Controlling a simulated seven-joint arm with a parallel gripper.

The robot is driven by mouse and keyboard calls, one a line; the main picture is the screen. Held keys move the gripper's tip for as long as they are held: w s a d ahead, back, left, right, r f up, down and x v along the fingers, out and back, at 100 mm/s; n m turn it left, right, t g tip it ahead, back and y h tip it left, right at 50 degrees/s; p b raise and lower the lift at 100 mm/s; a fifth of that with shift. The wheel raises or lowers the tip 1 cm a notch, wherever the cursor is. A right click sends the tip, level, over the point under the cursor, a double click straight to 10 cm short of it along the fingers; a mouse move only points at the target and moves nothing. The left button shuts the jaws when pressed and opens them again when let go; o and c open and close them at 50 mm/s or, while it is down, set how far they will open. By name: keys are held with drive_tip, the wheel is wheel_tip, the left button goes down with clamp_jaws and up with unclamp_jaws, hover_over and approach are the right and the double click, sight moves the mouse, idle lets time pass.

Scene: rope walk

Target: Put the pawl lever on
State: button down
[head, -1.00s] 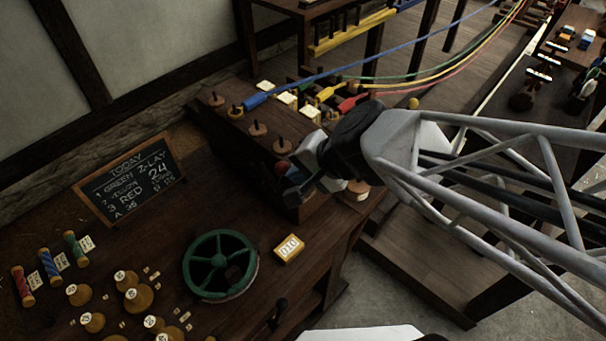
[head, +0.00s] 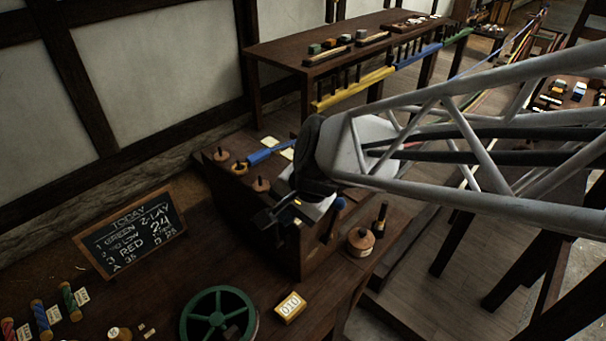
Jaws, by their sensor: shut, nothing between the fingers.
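My gripper (head: 272,224) is shut and empty. It hangs in front of the dark wooden box with pegs (head: 246,212), and its dark fingers point down and left. I cannot tell whether it touches the box.
A green spoked wheel (head: 218,318) and a yellow "010" block (head: 290,308) are on the bench at the front. A round wooden weight (head: 360,241) and a dark upright handle (head: 380,218) stand right of the box. A chalkboard (head: 130,228) leans at left.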

drive_tip(key=shift+w+a+r+g+h, duration=0.2)
drive_tip(key=shift+w+a+g+h, duration=0.5)
drive_tip(key=shift+w+a, duration=0.4)
drive_tip(key=shift+a, duration=0.05)
drive_tip(key=shift+w, duration=0.1)
drive_tip(key=shift+r, duration=0.1)
drive_tip(key=s+d+v, duration=0.1)
drive_tip(key=v, duration=1.1)
drive_tip(key=shift+s+d, duration=0.2)
drive_tip(key=shift+d, duration=0.2)
